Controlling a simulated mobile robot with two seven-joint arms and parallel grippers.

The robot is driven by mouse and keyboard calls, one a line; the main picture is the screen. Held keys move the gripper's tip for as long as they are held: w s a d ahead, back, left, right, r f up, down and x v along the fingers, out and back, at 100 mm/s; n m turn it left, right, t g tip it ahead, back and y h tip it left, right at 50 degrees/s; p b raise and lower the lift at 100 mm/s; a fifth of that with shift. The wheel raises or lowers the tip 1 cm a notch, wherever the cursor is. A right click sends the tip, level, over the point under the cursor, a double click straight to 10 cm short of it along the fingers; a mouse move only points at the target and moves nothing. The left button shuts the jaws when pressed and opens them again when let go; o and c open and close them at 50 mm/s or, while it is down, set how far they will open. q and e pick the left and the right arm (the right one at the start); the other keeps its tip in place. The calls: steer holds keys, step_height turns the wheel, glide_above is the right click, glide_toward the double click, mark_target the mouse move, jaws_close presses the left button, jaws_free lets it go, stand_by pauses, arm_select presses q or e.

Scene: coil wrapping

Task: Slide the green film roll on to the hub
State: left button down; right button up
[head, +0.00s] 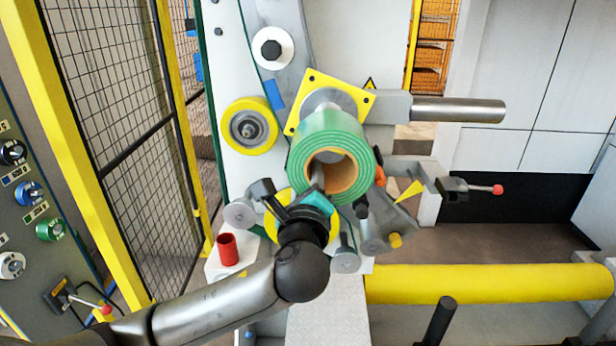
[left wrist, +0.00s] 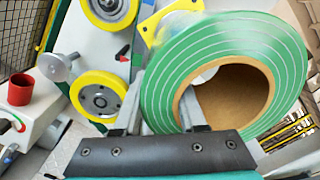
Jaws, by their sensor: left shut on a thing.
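The green film roll (head: 330,140) has pale rings on its end face and a brown cardboard core. It also shows large in the left wrist view (left wrist: 160,93). My left gripper (head: 316,188) is shut on the lower left wall of the roll, one finger inside the core and one outside. The hub (head: 322,103) is a grey metal cylinder on a yellow square plate (head: 362,99), directly behind the roll in the head view. The roll hides most of the hub, so I cannot tell whether the core is around its end. My right gripper is not in view.
A yellow-rimmed roller (head: 265,124) is left of the roll. A red cup (head: 228,249) stands lower left. A bare metal shaft (head: 460,109) juts out to the right. A yellow bar (head: 490,284) crosses the lower right. A mesh fence (head: 120,100) stands at left.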

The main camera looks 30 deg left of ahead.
arm_select(q)
steer(key=shift+r+p, duration=0.3)
steer(key=shift+p, duration=0.35)
stand_by(0.9)
steer(key=shift+x, duration=2.7)
steer(key=x, duration=0.6)
steer(key=shift+w, duration=0.2)
stand_by(2.4)
steer(key=c, duration=0.9)
jaws_free()
steer(key=shift+a, duration=0.1)
steer(key=o, duration=0.5)
steer(key=shift+s+f, duration=0.1)
